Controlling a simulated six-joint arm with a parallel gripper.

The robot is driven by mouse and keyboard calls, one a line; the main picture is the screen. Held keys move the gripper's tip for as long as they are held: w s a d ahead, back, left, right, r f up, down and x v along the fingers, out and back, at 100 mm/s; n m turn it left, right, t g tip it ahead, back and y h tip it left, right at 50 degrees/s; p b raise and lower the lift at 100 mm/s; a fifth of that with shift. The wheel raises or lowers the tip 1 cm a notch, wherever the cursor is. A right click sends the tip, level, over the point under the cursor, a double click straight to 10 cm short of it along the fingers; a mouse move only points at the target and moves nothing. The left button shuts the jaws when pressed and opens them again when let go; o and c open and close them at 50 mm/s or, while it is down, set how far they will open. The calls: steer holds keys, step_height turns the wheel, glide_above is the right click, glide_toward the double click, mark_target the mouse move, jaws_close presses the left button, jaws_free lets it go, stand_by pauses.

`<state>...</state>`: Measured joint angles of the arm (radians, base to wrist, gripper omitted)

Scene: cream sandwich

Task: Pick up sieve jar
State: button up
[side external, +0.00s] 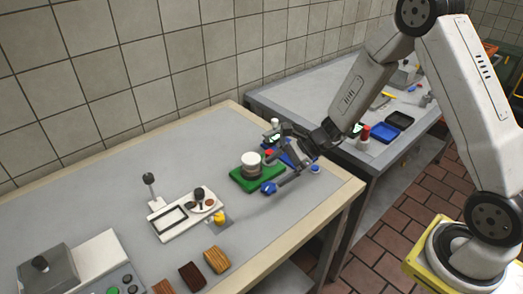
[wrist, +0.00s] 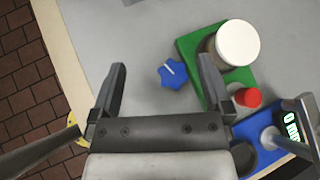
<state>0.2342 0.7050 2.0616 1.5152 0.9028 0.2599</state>
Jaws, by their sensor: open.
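A round jar with a white lid (side external: 251,159) stands upright on a green base (side external: 243,184); I take it for the sieve jar, but no label shows. In the wrist view the white-lidded jar (wrist: 237,43) is at the upper right, beyond the right finger and outside the jaws. My gripper (wrist: 162,66) is open and empty, with grey table between its fingers. In the side view my gripper (side external: 283,157) hangs just right of the jar, apart from it.
A blue star-shaped knob (wrist: 173,74) lies near the jaws. A red-capped item (wrist: 247,97) and a blue device with a display (wrist: 273,129) are close to the jar. A white tray stand (side external: 185,214) is at left. Table between it and the green base is clear.

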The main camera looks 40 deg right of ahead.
mark_target(255, 160)
steer(key=w+d+m+t, duration=0.1)
steer(key=w+m, duration=0.1)
steer(key=w+d+f+m+t, duration=0.1)
steer(key=w+m+t, duration=0.1)
steer(key=w+d+m+t, duration=0.1)
steer(key=w+d+m, duration=0.1)
steer(key=shift+w+f+t, duration=0.25)
steer(key=shift+f+t, duration=0.05)
steer(key=shift+x, duration=1.35)
steer(key=shift+x, duration=2.55)
steer(key=shift+s+a+f, duration=0.1)
steer(key=c, duration=1.2)
steer(key=shift+o, duration=0.2)
